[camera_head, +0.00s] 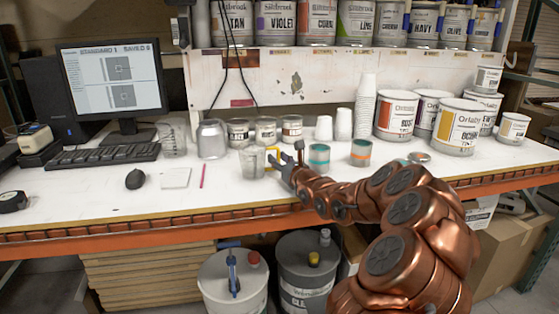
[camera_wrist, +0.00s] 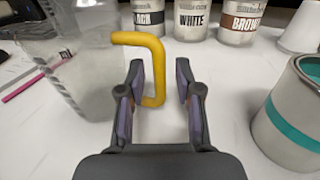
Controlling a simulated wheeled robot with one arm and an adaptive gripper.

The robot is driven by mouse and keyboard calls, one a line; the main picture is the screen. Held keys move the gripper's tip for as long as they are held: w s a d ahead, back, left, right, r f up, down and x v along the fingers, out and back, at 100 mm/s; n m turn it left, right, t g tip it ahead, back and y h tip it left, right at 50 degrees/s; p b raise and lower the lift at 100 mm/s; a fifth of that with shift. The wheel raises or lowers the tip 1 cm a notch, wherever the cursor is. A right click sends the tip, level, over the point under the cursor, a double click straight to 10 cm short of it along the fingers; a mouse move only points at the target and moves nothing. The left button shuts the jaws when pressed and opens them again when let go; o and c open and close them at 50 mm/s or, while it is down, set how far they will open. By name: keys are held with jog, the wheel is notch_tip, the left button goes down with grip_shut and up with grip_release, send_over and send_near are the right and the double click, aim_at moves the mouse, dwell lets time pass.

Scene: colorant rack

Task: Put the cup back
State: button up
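The cup is a clear, ribbed measuring cup (camera_head: 252,163) with a yellow handle, standing upright on the white bench. In the wrist view the cup (camera_wrist: 85,70) is at upper left, partly cut off, and its yellow handle (camera_wrist: 157,60) reaches right. My gripper (camera_wrist: 160,82) is open, with the upright bar of the handle between its fingers. The handle's lower end is partly hidden by the left finger. In the head view my gripper (camera_head: 281,165) comes in from the right at the handle. Contact cannot be told.
A teal-banded can (camera_wrist: 295,120) stands close on the right. Small cans labelled BLACK, WHITE (camera_wrist: 192,18) and BROWN stand behind. Paint cans (camera_head: 397,115) and stacked white cups (camera_head: 364,105) stand at right.

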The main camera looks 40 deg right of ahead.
jog(key=shift+r, duration=0.1)
jog(key=shift+r, duration=0.15)
jog(key=shift+s, duration=0.3)
jog(key=s, duration=0.3)
jog(key=s+a+b, duration=0.1)
jog(key=s, duration=0.7)
jog(key=shift+s+a+f, duration=0.2)
